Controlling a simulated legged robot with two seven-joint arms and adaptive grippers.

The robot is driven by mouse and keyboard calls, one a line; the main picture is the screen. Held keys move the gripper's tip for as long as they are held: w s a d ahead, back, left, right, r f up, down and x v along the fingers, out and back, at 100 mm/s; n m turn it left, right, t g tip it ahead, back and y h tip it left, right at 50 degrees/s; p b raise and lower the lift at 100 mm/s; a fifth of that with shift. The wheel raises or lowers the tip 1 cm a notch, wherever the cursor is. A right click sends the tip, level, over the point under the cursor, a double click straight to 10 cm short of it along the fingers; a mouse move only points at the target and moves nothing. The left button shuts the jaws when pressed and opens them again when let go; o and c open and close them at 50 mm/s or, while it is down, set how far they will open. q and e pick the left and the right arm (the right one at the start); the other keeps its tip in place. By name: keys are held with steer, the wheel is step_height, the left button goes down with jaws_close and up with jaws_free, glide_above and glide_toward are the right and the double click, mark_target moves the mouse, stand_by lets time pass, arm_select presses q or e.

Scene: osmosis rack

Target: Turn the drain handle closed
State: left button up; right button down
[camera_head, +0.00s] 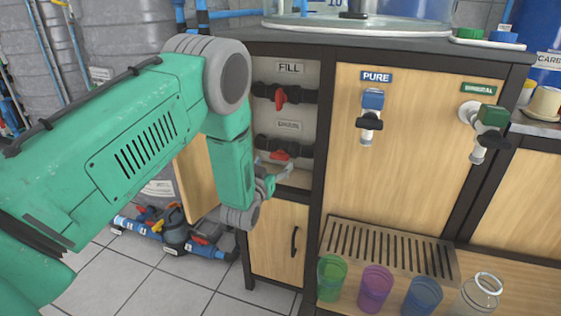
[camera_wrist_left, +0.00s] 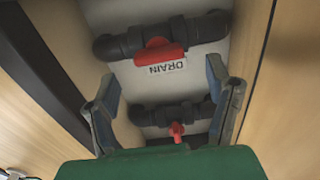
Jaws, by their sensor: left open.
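The red drain handle (camera_head: 283,154) is on the lower dark pipe in the narrow bay, below the drain label (camera_head: 289,127). It lies roughly along its pipe. In the left wrist view, which is upside down, the drain handle (camera_wrist_left: 158,52) is at upper centre above the inverted label (camera_wrist_left: 160,67). My left gripper (camera_head: 280,173) is just in front of and below the drain handle, partly hidden by my arm. In the wrist view my left gripper (camera_wrist_left: 162,75) is open and empty, its fingers spread on either side of the label, with no visible contact with the handle. My right gripper is not seen.
The red fill handle (camera_head: 280,97) hangs across the upper pipe, under the fill label. Wooden panels and a dark frame (camera_head: 326,120) border the narrow bay. A pure-water tap (camera_head: 371,112) is to the right. Several coloured cups (camera_head: 375,287) stand below.

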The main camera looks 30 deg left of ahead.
mark_target(278, 158)
arm_select(q)
steer(key=shift+b+x, duration=0.6)
steer(key=shift+x, duration=2.1)
steer(key=c, duration=1.2)
